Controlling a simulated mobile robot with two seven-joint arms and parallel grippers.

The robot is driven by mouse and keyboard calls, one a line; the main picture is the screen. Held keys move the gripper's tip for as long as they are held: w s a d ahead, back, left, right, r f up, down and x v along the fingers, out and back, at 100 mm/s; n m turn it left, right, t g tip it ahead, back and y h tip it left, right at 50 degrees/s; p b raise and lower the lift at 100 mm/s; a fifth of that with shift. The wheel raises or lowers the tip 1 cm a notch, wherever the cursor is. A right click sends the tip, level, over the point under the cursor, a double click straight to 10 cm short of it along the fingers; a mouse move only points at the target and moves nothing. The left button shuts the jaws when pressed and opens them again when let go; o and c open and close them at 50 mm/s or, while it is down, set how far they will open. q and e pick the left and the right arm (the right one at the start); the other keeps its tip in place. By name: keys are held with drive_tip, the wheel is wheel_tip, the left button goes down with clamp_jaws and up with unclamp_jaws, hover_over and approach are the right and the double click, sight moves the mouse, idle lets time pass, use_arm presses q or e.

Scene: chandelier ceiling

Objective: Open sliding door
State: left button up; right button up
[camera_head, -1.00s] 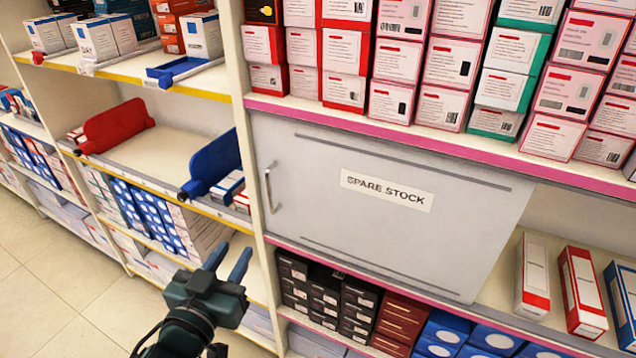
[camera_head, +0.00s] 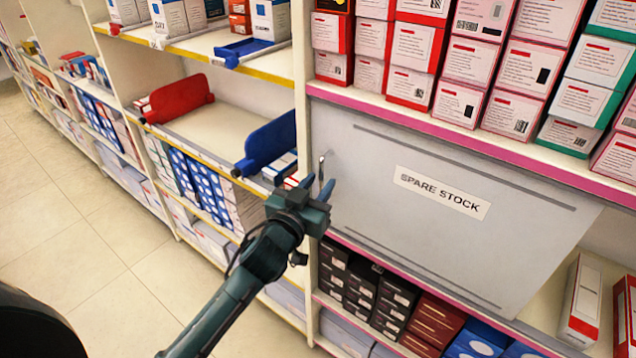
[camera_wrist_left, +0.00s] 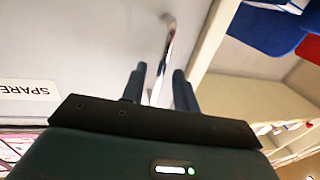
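The sliding door (camera_head: 440,240) is a grey panel labelled SPARE STOCK. It covers the left part of a shelf bay, and boxes show in the open part to its right. Its metal handle (camera_head: 321,166) is a vertical bar at the door's left edge, partly hidden by my gripper. My left gripper (camera_head: 318,188) is at the handle. In the left wrist view the fingers (camera_wrist_left: 158,85) are apart, with the handle (camera_wrist_left: 168,45) running down between them. I cannot tell whether either finger touches it. My right gripper is not in view.
A shelf post (camera_head: 301,130) stands just left of the door. A blue divider (camera_head: 268,145) sticks out beside it, near my gripper. A red-and-white box (camera_head: 580,300) stands right of the door. Open floor (camera_head: 90,220) lies at the left.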

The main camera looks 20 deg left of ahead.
use_arm(q)
drive_tip(key=shift+w, duration=0.2)
clamp_jaws()
idle(0.6)
